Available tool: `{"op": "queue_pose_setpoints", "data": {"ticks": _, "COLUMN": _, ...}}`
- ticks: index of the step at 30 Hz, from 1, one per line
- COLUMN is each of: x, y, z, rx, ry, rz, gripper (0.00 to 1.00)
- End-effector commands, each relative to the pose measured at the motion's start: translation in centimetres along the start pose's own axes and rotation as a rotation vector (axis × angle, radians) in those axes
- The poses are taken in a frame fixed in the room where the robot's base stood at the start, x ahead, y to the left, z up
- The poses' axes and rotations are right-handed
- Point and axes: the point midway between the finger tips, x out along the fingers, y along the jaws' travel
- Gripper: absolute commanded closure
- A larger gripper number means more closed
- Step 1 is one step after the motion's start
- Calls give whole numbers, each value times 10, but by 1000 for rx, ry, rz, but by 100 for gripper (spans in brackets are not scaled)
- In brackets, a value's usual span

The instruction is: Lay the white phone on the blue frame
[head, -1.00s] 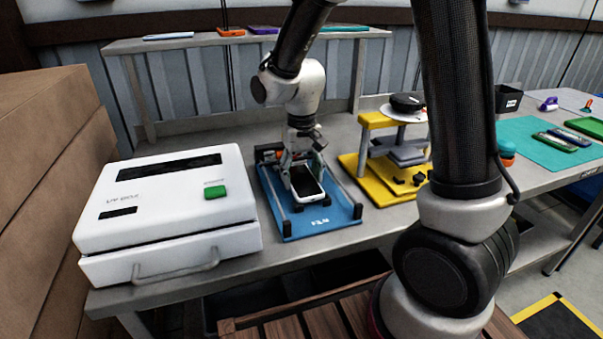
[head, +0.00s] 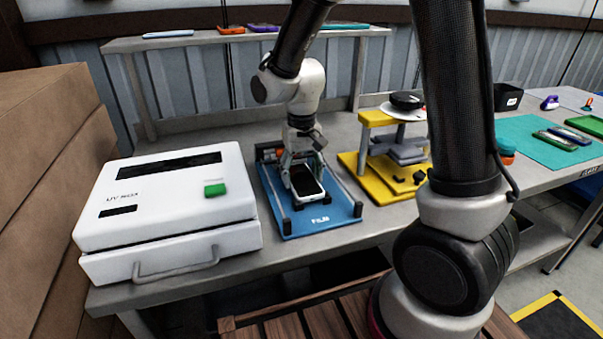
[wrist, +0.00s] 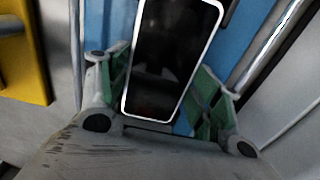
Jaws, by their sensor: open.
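The white phone (head: 306,184), with a black screen and white rim, lies on the blue frame (head: 322,220) marked "FILM" in the head view. It is slightly tilted relative to the frame's sides. My gripper (head: 302,182) is low over the frame at the phone's far end. In the wrist view the phone (wrist: 170,60) lies between the open green-padded fingers of my gripper (wrist: 165,97), with the blue frame (wrist: 235,45) under and beside it. Whether a finger touches the phone's edge I cannot tell.
A white UV box (head: 165,205) with a green button stands left of the frame. A yellow press stand (head: 378,185) is close on its right. A teal mat (head: 540,145) lies farther right. A shelf (head: 250,38) with several phones runs behind.

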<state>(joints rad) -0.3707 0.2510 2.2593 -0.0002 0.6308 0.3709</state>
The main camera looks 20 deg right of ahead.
Motion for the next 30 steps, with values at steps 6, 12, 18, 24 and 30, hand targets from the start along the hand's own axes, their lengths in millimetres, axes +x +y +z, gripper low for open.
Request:
{"op": "queue_pose_setpoints", "data": {"ticks": 6, "x": 0, "y": 0, "z": 0, "rx": 0, "ry": 0, "rz": 0, "gripper": 11}}
{"op": "queue_pose_setpoints", "data": {"ticks": 12, "x": 0, "y": 0, "z": 0, "rx": 0, "ry": 0, "rz": 0, "gripper": 11}}
{"op": "queue_pose_setpoints", "data": {"ticks": 18, "x": -8, "y": 0, "z": 0, "rx": 0, "ry": 2, "rz": -1, "gripper": 11}}
{"op": "queue_pose_setpoints", "data": {"ticks": 24, "x": -47, "y": 0, "z": -1, "rx": 0, "ry": 6, "rz": -2, "gripper": 11}}
{"op": "queue_pose_setpoints", "data": {"ticks": 30, "x": -91, "y": 0, "z": -1, "rx": 0, "ry": 5, "rz": -2, "gripper": 11}}
